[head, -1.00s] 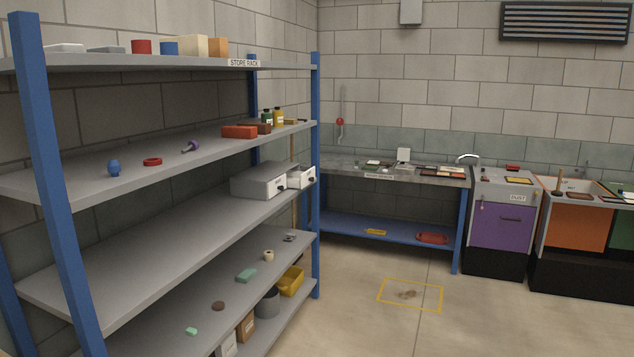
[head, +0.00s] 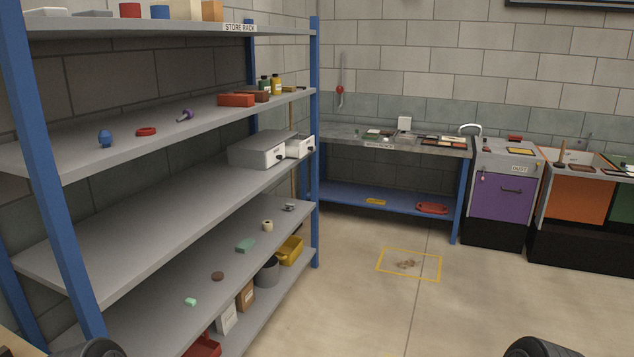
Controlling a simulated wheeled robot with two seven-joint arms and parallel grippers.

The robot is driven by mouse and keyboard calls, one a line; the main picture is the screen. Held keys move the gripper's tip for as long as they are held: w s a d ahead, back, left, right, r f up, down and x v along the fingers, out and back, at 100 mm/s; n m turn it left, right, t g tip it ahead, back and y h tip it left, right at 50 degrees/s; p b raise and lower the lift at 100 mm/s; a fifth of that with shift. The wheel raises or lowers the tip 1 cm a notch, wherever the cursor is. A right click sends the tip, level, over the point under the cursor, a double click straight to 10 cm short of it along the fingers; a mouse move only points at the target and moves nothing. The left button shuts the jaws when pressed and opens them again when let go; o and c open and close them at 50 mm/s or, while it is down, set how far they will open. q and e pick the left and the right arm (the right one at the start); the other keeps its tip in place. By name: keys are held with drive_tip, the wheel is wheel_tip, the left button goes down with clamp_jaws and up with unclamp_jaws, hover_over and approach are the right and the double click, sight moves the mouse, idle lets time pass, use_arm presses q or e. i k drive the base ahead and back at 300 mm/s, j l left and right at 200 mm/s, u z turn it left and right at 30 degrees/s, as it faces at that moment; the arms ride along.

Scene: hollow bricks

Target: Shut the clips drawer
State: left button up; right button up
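Two grey drawer boxes stand side by side on the middle shelf of the store rack, at its right end. The nearer grey box (head: 257,150) has a small dark knob on its front. The farther box (head: 300,146) is beside it, and its front stands farther out to the right, also with a dark knob. I cannot read a label on either, so I cannot tell which is the clips drawer. Neither of my grippers shows; only dark rounded parts of mine show at the bottom edge.
The store rack (head: 170,209) fills the left side with blue posts (head: 314,190). A workbench (head: 400,144) stands at the back, with a purple-fronted dust cabinet (head: 500,196) to its right. The floor is open around a yellow-outlined square (head: 408,265).

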sight(293, 145)
drive_tip(key=i+z, duration=0.25)
drive_tip(key=i, duration=1.8)
drive_tip(key=i+l+u, duration=0.15)
drive_tip(key=i+u, duration=0.35)
drive_tip(key=i+l+u, duration=0.5)
drive_tip(key=i, duration=0.15)
drive_tip(key=i+l+u, duration=0.85)
drive_tip(key=l+u, duration=0.15)
drive_tip(key=l, duration=0.25)
